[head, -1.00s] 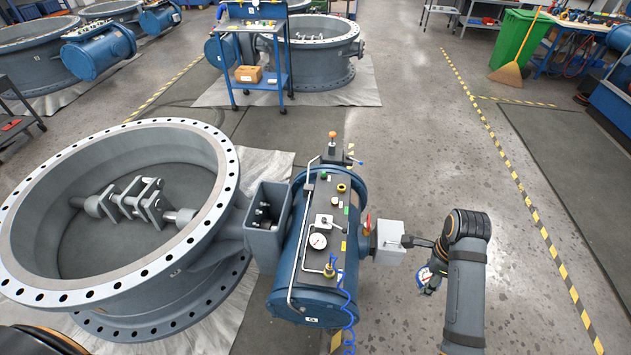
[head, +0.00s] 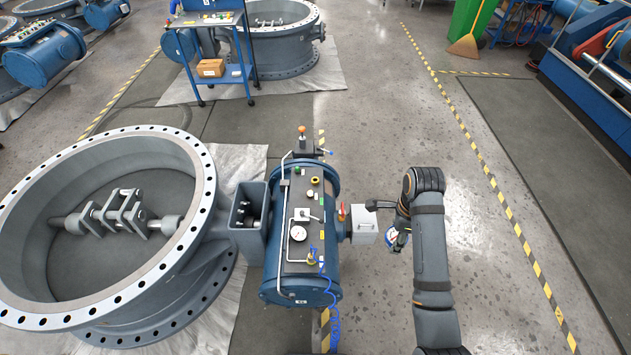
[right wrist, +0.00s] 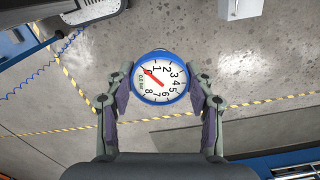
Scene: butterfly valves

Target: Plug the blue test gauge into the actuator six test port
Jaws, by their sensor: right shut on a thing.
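The blue test gauge (right wrist: 160,78) has a white dial with a red needle and a blue rim. My right gripper (right wrist: 160,88) is shut on it, one finger on each side of the rim. In the head view the gauge (head: 391,241) hangs below my right wrist, to the right of the actuator. The blue actuator (head: 270,270) is a cylinder with a dark top panel carrying a fixed white gauge (head: 298,233), a green and a yellow fitting, and a brass fitting with a blue coiled hose. I cannot read which fitting is the test port. My left gripper is out of view.
A large grey flanged valve body (head: 205,200) stands left of the actuator. A grey box (head: 364,231) sticks out from the actuator's right side, close to my right gripper. A blue cart (head: 208,20) stands behind.

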